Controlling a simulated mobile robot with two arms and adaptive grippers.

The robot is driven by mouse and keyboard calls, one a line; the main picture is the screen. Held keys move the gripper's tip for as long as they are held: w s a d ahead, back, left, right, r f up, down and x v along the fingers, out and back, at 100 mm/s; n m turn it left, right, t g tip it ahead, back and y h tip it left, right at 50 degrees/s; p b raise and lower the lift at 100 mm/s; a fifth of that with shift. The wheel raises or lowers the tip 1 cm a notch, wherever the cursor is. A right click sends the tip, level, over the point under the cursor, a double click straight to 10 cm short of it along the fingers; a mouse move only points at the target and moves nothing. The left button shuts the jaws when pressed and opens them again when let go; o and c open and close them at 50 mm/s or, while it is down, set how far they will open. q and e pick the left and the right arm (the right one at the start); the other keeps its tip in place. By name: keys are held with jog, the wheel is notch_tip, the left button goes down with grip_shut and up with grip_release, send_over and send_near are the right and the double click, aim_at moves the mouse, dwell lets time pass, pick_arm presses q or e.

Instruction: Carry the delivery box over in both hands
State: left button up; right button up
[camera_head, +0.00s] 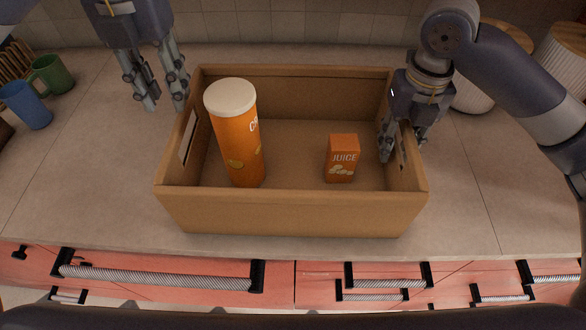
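The delivery box (290,212) is an open-topped brown carton upright on the counter. Inside stand a tall orange canister (238,140) with a white lid and a small orange juice carton (341,160). My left gripper (166,104) is open and empty, above and to the left of the box's left wall, apart from it. My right gripper (404,148) straddles the right wall, one finger inside the box and the other outside. Its fingers look spread; contact with the wall is hard to make out.
A blue mug (27,105) and a green mug (52,75) stand at the far left. White canisters with wooden lids (562,62) stand at the back right. Red drawers (160,262) with handles lie below the front edge. Counter left of the box is clear.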

pick_arm(q)
jog(key=shift+r, duration=0.1)
pick_arm(e)
jog(key=shift+r, duration=0.55)
notch_tip(320, 180, up, 11)
jog(key=shift+f, duration=0.1)
dwell(0.4)
